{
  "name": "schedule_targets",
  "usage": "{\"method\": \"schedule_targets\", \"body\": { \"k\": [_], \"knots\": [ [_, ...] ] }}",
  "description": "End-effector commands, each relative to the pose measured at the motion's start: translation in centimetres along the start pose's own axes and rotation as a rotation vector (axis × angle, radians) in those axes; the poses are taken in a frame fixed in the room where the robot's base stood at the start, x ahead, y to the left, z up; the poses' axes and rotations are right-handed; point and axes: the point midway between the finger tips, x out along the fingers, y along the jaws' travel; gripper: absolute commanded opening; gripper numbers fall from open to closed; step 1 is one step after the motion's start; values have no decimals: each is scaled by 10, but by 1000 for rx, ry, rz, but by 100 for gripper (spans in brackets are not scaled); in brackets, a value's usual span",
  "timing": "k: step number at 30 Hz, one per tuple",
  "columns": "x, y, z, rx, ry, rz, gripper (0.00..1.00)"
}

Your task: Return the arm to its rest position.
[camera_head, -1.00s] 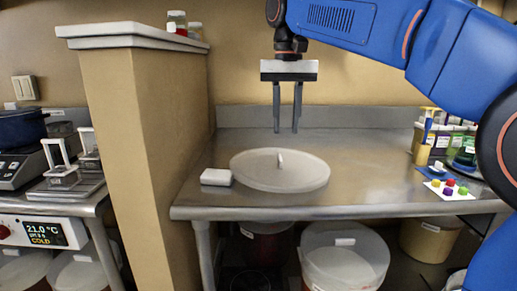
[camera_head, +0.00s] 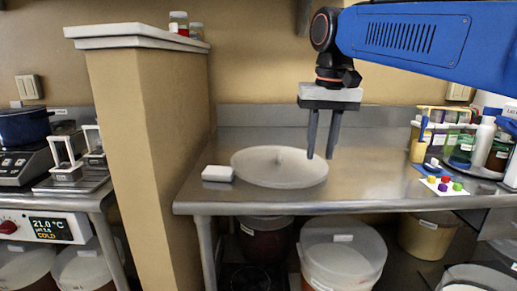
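My gripper (camera_head: 321,157) hangs from my blue arm at the upper right and points down. Its two dark fingers are apart with nothing between them. A small white block (camera_head: 217,173) lies left of the lid.
A tan pillar (camera_head: 150,150) stands left of the table. Bottles (camera_head: 485,141), jars and a card with coloured caps (camera_head: 443,187) stand at the right. Below are lidded buckets (camera_head: 342,262). A pot (camera_head: 24,127) and a scale sit at the far left. The table's middle right is clear.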

Motion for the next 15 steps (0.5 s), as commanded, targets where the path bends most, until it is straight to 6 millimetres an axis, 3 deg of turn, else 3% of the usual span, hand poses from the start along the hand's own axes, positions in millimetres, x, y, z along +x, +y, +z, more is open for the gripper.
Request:
{"method": "schedule_targets", "body": {
  "k": [6,15],
  "knots": [
    [40,48,50,4,71,-9,27],
    [111,100,122,2,169,-6,27]
  ]
}}
